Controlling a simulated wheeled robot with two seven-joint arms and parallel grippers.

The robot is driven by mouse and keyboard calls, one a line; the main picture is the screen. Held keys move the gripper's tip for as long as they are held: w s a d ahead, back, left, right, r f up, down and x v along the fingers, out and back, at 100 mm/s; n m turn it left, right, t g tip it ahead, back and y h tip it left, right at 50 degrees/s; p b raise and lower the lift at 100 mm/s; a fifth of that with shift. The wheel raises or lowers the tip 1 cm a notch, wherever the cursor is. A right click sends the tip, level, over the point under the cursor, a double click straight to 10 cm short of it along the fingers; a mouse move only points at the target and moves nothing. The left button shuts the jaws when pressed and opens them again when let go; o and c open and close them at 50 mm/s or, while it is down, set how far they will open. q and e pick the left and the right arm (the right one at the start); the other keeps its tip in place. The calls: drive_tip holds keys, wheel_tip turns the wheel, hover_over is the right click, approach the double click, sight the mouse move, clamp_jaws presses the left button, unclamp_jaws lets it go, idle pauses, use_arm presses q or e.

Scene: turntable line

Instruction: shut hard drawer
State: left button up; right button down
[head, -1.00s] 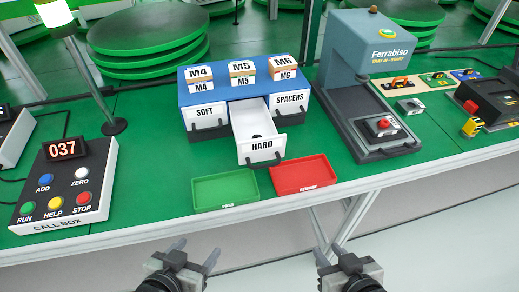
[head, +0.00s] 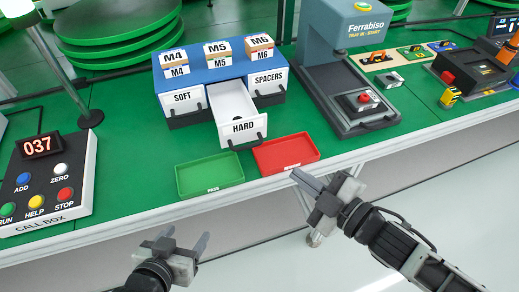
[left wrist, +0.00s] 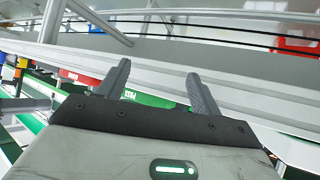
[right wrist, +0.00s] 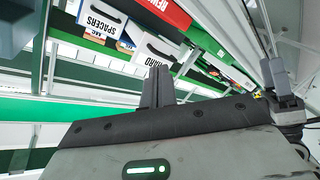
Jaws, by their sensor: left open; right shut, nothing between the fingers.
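The HARD drawer (head: 237,110) is pulled out of the middle of the blue-topped drawer unit (head: 200,75) in the head view. Its black handle shows below the label, and its inside looks empty from here. The drawer front also shows in the right wrist view (right wrist: 155,49). My right gripper (head: 305,182) is shut and empty at the table's front edge, just below the red tray, apart from the drawer. My left gripper (head: 187,243) is open and empty in front of the table, lower left, away from the drawer.
A green tray (head: 209,194) and a red tray (head: 286,169) lie on the table in front of the drawer. The call box (head: 45,200) stands left; the Ferrabiso machine (head: 345,70) stands right. The SOFT (head: 183,98) and SPACERS (head: 270,79) drawers are closed.

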drive_tip(key=w+a+n+g+y, duration=0.1)
drive_tip(key=a+n, duration=0.1)
drive_tip(key=n, duration=0.2)
drive_tip(key=w+a+n+g+y+p, duration=0.1)
drive_tip(key=w+a+n+g+y, duration=0.1)
drive_tip(key=a+n, duration=0.1)
drive_tip(key=w+a+n+g+y+p, duration=0.1)
drive_tip(key=w+a+n+g, duration=0.1)
drive_tip(key=n, duration=0.3)
drive_tip(key=shift+w+a+r, duration=0.15)
drive_tip(key=shift+a+r, duration=0.1)
drive_tip(key=shift+r, duration=0.1)
use_arm(q)
drive_tip(key=shift+s+a+r, duration=0.1)
drive_tip(key=shift+a+r, duration=0.1)
drive_tip(key=shift+r, duration=0.1)
use_arm(e)
drive_tip(key=shift+w+a+f, duration=0.15)
drive_tip(key=shift+w, duration=0.4)
use_arm(q)
drive_tip(key=shift+r, duration=0.1)
